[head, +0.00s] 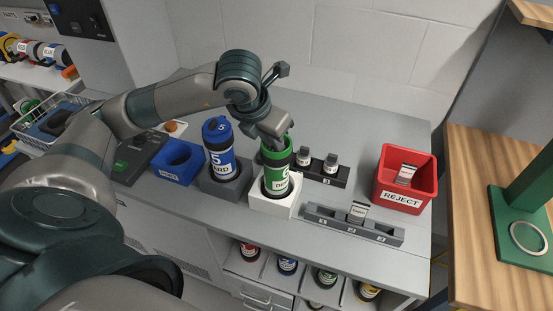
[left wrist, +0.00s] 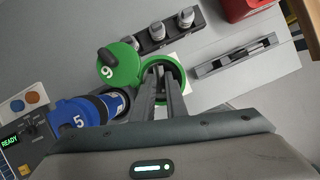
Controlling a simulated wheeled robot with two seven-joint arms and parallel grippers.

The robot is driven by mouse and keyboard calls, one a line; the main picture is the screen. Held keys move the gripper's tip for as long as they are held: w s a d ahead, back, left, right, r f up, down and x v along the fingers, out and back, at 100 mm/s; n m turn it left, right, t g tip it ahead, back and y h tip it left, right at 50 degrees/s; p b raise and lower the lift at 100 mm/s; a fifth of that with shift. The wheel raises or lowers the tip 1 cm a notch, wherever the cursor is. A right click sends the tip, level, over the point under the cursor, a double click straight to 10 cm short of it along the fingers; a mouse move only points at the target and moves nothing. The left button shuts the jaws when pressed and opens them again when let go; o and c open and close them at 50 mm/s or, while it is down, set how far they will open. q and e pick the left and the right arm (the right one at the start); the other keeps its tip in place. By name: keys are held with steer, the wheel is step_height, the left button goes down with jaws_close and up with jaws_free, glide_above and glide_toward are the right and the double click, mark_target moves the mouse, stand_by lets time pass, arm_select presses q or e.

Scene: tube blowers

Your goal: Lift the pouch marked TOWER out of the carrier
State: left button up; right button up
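The green carrier (head: 275,165) stands upright in a white block (head: 273,207) on the bench, with a label partly reading "DE". In the left wrist view its round green lid (left wrist: 120,64) is swung aside from the open mouth (left wrist: 178,70). My left gripper (left wrist: 161,72) points down with its fingertips at or inside that mouth; it also shows above the carrier in the head view (head: 284,140). I see a gap between the fingers, but cannot tell whether they grip something. No pouch marked TOWER is readable; the carrier's inside is mostly hidden. My right gripper is out of view.
A capped blue carrier (head: 218,150) stands close on the left in a grey block (head: 224,187). A grey slotted rack (head: 330,220) and a red REJECT bin (head: 425,188) are to the right.

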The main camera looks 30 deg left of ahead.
arm_select(q)
jaws_close()
steer(key=shift+r, duration=0.15)
steer(key=shift+r, duration=0.45)
step_height(320, 180, up, 17)
steer(key=b, duration=0.3)
stand_by(0.6)
